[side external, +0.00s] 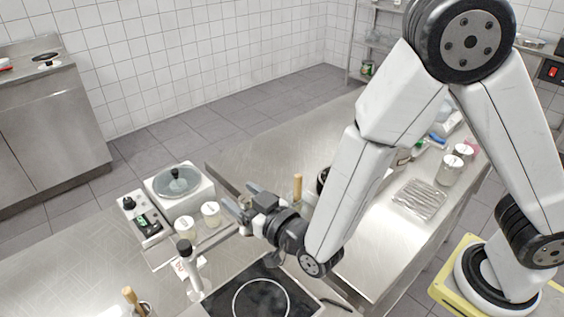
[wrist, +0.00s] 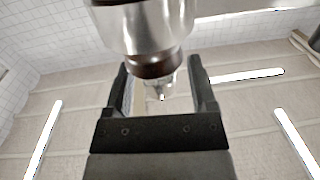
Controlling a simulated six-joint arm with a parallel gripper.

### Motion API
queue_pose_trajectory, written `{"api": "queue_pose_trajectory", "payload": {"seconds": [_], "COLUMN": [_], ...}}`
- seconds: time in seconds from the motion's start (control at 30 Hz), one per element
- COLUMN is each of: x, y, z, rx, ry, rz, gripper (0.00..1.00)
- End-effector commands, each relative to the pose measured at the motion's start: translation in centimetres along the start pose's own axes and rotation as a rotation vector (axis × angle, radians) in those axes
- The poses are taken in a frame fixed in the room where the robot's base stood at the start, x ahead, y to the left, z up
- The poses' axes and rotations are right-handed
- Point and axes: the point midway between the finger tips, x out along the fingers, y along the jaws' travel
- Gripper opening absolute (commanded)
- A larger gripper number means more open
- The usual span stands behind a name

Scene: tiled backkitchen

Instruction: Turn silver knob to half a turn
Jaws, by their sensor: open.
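My gripper (side external: 240,198) is open in the side external view, its two fingers pointing left over the counter near two pale-lidded jars. In the wrist view my gripper (wrist: 160,72) shows its dark fingers apart. A shiny silver cylinder (wrist: 140,28) with a dark brown band and narrow tip shows above and between them; I cannot tell whether it touches them or what it is. A control panel (side external: 155,232) stands to the left of my gripper, with a small dark round knob (side external: 129,203) at its upper end. I cannot make out a clearly silver knob on it.
A white appliance with a lidded round pan (side external: 176,183) stands behind the panel. Pale-lidded jars (side external: 210,213), an upright white-and-black handled item (side external: 190,265) and a black hob (side external: 262,298) surround my gripper. A wooden handle (side external: 297,187) stands upright nearby. The left counter is mostly bare.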

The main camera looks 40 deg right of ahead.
Motion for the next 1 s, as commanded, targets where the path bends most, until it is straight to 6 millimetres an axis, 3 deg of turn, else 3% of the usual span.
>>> {"api": "queue_pose_trajectory", "payload": {"seconds": [0.2,0.5,0.73,1.0], "x": [1.3,1.5,1.5,1.5], "y": [0.1,0.0,0.0,0.0], "z": [0.0,0.0,0.0,0.0], "rx": [0.0,-0.001,0.0,0.0], "ry": [-0.001,0.0,0.0,0.001], "rz": [0.001,0.0,0.0,0.015], "gripper": [0.73,0.73,0.0,0.0]}}
